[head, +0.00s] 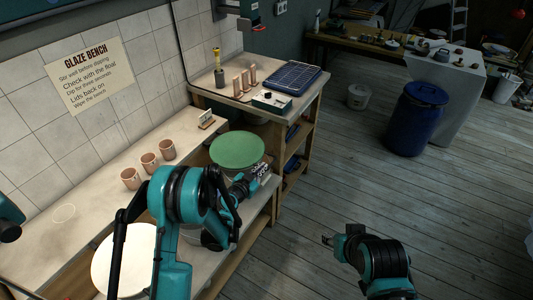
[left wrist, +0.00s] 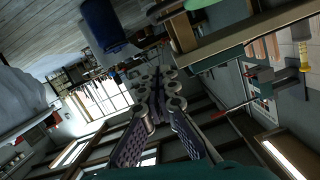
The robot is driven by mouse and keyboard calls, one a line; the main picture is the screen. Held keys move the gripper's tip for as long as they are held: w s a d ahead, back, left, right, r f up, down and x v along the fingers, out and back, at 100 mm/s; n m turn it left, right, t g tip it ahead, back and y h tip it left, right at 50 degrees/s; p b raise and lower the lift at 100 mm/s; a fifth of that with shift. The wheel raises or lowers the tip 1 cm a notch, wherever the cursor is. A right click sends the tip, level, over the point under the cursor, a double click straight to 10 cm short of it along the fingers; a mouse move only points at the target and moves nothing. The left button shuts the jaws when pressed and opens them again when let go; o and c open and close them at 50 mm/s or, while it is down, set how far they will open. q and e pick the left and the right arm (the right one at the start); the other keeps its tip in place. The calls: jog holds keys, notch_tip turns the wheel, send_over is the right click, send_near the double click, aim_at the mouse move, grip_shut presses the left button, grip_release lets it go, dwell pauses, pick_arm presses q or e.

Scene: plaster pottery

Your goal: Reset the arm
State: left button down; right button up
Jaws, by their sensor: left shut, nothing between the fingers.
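My left arm, teal and black, rises from the lower middle of the head view over the bench's front edge. Its gripper (head: 243,186) is beside the front of a round bucket with a green lid (head: 238,150), partly hidden by the arm's own links. In the left wrist view the two dark fingers (left wrist: 159,82) come together at their tips with nothing between them. My right arm is over the floor at the lower right. Its small gripper (head: 328,240) points left; its fingers are too small to tell open from shut.
Three terracotta cups (head: 150,162) stand on the bench left of the green lid. A pale round disc (head: 124,262) lies near the left arm. A blue rack (head: 290,78) is on the far bench. A blue barrel (head: 416,118) stands on the open wooden floor (head: 330,180).

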pick_arm(q)
jog(key=s+a+r+n+g+y, duration=0.1)
jog(key=s+a+r+g, duration=0.1)
jog(key=s+r, duration=0.45)
jog(key=s+a+r+n+g+y, duration=0.1)
jog(key=s+a+r+n, duration=0.15)
jog(key=s+r, duration=0.45)
jog(key=s+a+n+g+y, duration=0.1)
jog(key=s+a, duration=0.4)
jog(key=s, duration=0.6)
jog(key=s+a+n+g+y, duration=0.2)
jog(key=s+a+n+y, duration=0.1)
jog(key=s, duration=0.9)
jog(key=a+y, duration=0.1)
jog(key=a, duration=0.1)
jog(key=shift+a+r+n+g, duration=0.3)
jog(key=shift+a+r+n, duration=0.05)
jog(key=shift+a, duration=0.05)
